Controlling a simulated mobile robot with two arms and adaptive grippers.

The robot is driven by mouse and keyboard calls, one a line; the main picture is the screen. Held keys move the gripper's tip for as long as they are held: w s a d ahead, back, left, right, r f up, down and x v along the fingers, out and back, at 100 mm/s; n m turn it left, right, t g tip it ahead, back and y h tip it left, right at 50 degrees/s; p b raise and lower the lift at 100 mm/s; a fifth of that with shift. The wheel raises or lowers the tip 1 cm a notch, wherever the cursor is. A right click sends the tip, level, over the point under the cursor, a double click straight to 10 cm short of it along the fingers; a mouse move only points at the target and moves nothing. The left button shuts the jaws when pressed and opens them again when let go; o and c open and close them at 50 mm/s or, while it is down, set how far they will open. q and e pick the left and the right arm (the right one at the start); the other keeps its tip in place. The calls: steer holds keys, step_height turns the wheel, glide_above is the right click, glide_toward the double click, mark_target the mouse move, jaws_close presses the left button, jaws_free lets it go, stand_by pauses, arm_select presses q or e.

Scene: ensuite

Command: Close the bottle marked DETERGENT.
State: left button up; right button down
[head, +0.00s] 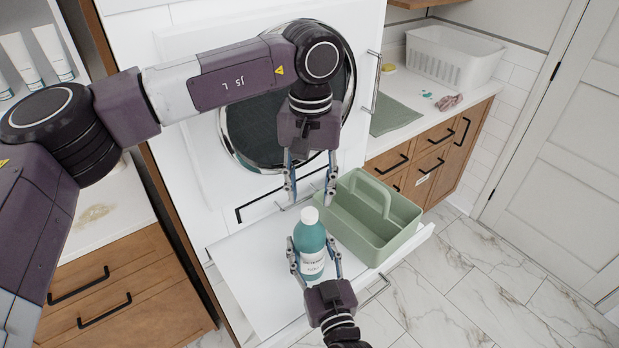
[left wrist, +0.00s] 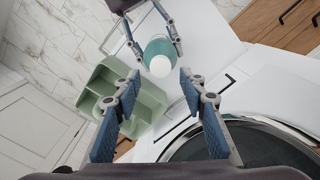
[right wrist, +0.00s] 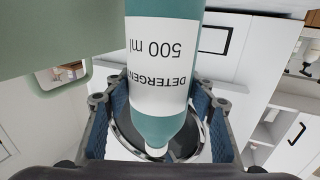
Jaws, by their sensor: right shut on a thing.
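The teal bottle (head: 310,242) stands upright on the white pull-out shelf. Its label reads DETERGENT, 500 ml in the right wrist view (right wrist: 165,62). A white cap (head: 309,215) is on its neck; it also shows in the left wrist view (left wrist: 160,66). I cannot tell how tightly it sits. My right gripper (head: 314,250) is shut around the bottle's body from the front. My left gripper (head: 310,197) is open and points down above the cap, one finger to each side. Nothing is between its fingers.
A green caddy (head: 405,222) with a handle stands on the shelf (head: 245,265) close to the right of the bottle. A washer door (head: 235,150) is behind my left gripper.

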arm_select(q)
steer(key=n, duration=0.4)
steer(key=shift+r, duration=0.2)
steer(key=n, duration=0.3)
steer(key=shift+r+n, duration=0.15)
steer(key=shift+n, duration=0.25)
steer(key=n, duration=0.4)
steer(key=shift+r, duration=0.15)
steer(key=n, duration=0.3)
steer(key=shift+r+n, duration=0.15)
steer(key=shift+n, duration=0.15)
steer(key=n, duration=0.3)
steer(key=shift+r+n, duration=0.2)
steer(key=shift+n, duration=0.2)
steer(key=n, duration=0.3)
steer(key=shift+r+n, duration=0.15)
steer(key=shift+n, duration=0.25)
steer(key=n, duration=0.3)
steer(key=shift+r+n, duration=0.1)
steer(key=shift+n, duration=0.2)
steer(key=n, duration=0.4)
steer(key=shift+r+n, duration=0.2)
steer(key=shift+n, duration=0.2)
